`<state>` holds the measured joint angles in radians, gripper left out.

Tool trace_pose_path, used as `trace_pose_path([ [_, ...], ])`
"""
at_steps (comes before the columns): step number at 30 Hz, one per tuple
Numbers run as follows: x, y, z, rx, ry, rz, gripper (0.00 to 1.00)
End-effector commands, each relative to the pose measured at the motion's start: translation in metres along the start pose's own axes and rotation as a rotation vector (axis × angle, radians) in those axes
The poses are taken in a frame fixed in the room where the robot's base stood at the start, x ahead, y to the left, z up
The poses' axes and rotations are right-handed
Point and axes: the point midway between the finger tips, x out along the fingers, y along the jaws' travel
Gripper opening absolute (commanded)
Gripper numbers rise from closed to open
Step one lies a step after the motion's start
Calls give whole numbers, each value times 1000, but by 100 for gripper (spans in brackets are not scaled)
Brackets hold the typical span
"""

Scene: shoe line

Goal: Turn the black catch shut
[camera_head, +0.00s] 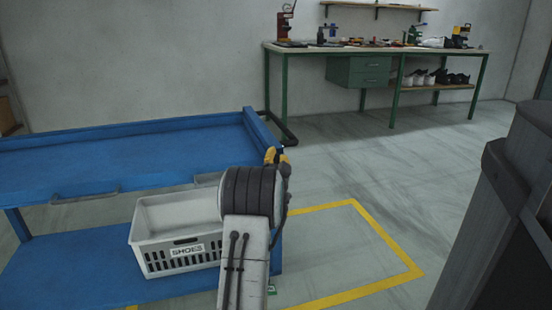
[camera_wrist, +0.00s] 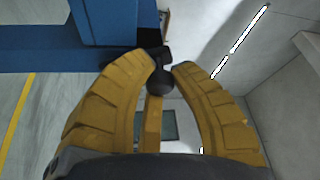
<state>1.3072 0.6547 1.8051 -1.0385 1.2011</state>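The black catch (camera_wrist: 158,80) shows in the wrist view as a dark knob beside a blue post or edge. My gripper (camera_wrist: 165,68) has yellow fingers, curved inward with a gap between the tips. The catch lies between or just beyond the fingertips; I cannot tell whether they touch it. In the head view my gripper (camera_head: 276,156) is at the right end of the blue cart (camera_head: 130,152), near its corner. The catch is hidden there behind my wrist and fingers.
A grey crate labelled SHOES (camera_head: 186,251) stands on the cart's lower shelf (camera_head: 85,265), beside my arm. Yellow floor lines (camera_head: 390,240) run to the right. A green workbench (camera_head: 360,70) stands at the back wall. The floor between is clear.

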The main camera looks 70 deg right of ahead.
Motion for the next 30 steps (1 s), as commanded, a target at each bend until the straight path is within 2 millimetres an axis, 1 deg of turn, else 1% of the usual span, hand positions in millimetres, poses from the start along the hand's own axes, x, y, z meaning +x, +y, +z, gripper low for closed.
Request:
trace_pose_path([
  [1, 0, 2, 1, 1, -2, 4, 26],
  [9, 0, 1, 0, 1, -1, 2, 49],
  [16, 0, 0, 0, 2, 0, 1, 49],
  [20, -4, 0, 0, 2, 0, 1, 49],
  [26, -21, 0, 0, 2, -1, 3, 49],
  [30, -41, 1, 0, 2, -1, 4, 49],
])
